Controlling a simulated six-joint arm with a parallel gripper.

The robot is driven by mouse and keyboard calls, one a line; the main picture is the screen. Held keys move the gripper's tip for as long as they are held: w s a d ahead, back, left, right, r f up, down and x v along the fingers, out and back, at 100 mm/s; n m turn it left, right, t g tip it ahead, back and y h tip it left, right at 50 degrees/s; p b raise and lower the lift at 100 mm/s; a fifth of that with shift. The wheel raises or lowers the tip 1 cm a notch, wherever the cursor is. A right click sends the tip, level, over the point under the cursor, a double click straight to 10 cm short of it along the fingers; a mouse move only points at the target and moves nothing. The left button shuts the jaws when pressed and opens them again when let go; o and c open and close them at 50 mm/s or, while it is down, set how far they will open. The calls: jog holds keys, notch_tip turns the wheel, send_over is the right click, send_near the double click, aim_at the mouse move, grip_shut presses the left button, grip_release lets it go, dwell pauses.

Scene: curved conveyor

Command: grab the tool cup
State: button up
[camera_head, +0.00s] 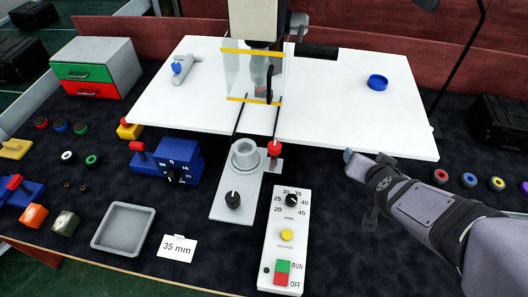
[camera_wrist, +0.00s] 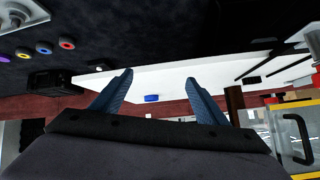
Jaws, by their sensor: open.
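No item is plainly marked as the tool cup. A small round blue cup-like piece (camera_head: 377,82) lies on the right part of the white board (camera_head: 330,120). A grey ring-topped cylinder (camera_head: 245,160) stands on a grey plate at the centre. My gripper (camera_head: 349,156) is near the board's front edge, right of the grey cylinder and apart from both. In the wrist view my gripper (camera_wrist: 160,80) has its two blue fingers spread with nothing between their tips. The blue piece (camera_wrist: 151,98) shows beyond them, small, on the white board.
A machine with a clear, yellow-edged guard (camera_head: 240,75) stands at the back centre. A control box (camera_head: 288,235) is in front, and a blue dial box (camera_head: 180,158) left of centre. A grey tray (camera_head: 97,230) lies at front left. Coloured rings (camera_head: 468,180) lie at right.

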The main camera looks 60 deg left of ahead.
jog(key=s+a+r+t+y, duration=0.1)
jog(key=s+a+r, duration=0.15)
jog(key=a, duration=0.25)
jog(key=s+a+r+y, duration=0.1)
jog(key=s+a, duration=0.2)
jog(key=a, duration=0.2)
notch_tip(320, 180, up, 3)
jog(key=t+p, duration=0.1)
jog(key=t, duration=0.2)
send_over(242, 155)
jog(key=shift+n+h, duration=0.6)
jog(key=shift+n, duration=0.1)
jog(key=s+f, duration=0.1)
jog(key=s+d+f, duration=0.1)
jog(key=f, duration=0.1)
jog(key=s+d+f, duration=0.1)
jog(key=f, duration=0.1)
jog(key=shift+s, duration=0.3)
jog(key=shift+p+x, duration=1.25)
jog(key=shift+x, duration=2.4)
jog(key=shift+f, duration=0.1)
jog(key=c, duration=1.3)
jog(key=shift+o, duration=0.2)
